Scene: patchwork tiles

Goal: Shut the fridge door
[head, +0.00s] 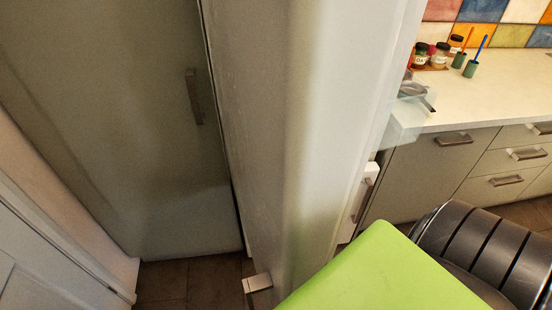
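A tall pale panel with a rounded edge, which looks like the fridge door (310,130), stands upright very close in the middle of the head view. It runs out of the top of the picture. Translucent bin-like parts (405,118) show just past its right edge, so it seems to stand open, though I cannot tell how far. A pale bracket or handle (365,190) shows beside its lower right edge. The fridge's inside is hidden. Neither of my grippers is in view.
A grey-green tall front with a handle (195,97) stands on the left, with a white panelled door (45,245) at lower left. A counter (490,85) with jars and cups stands over drawers (510,165) at right. Dark floor tiles (185,283) show below.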

